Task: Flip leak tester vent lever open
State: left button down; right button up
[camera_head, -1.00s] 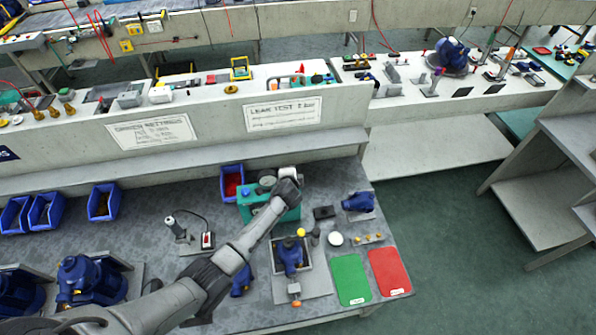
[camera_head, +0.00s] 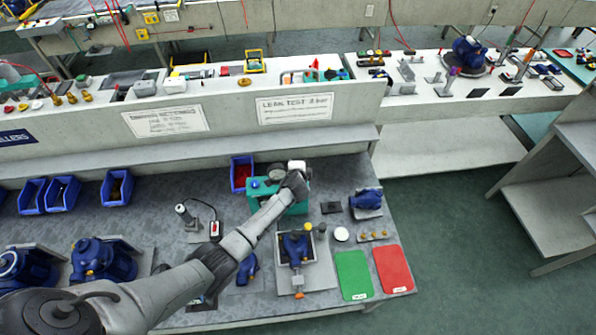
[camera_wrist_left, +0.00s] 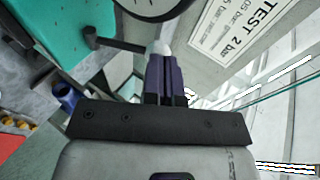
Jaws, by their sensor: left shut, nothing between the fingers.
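The leak tester, a teal box (camera_head: 258,188), stands on the grey bench below the "LEAK TEST 2 bar" sign. In the left wrist view its teal body (camera_wrist_left: 82,18) is at the upper left and its round gauge at the top edge. A dark lever (camera_wrist_left: 122,44) with a pale rounded tip (camera_wrist_left: 158,47) sticks out from the teal body. My left gripper (camera_head: 298,168) is over the tester's right side; its fingertips are hidden in the head view. In the wrist view the left gripper's fingers (camera_wrist_left: 165,68) are shut and empty, right at the lever tip; contact is unclear. My right gripper is not in view.
A red-filled blue bin (camera_head: 242,174) stands just left of the tester. A blue pump in a fixture (camera_head: 295,247), a green mat (camera_head: 353,275) and a red mat (camera_head: 393,268) lie nearer the front. A concrete ledge (camera_head: 215,150) runs behind the tester.

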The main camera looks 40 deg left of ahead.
pick_arm(q)
jog(key=shift+s+d+r+p, duration=0.1)
jog(key=shift+s+r+p, duration=0.1)
jog(key=shift+r+p, duration=0.2)
jog(key=p+v, duration=0.3)
jog(key=v, duration=1)
jog(key=shift+r, duration=0.4)
jog(key=shift+w, duration=0.15)
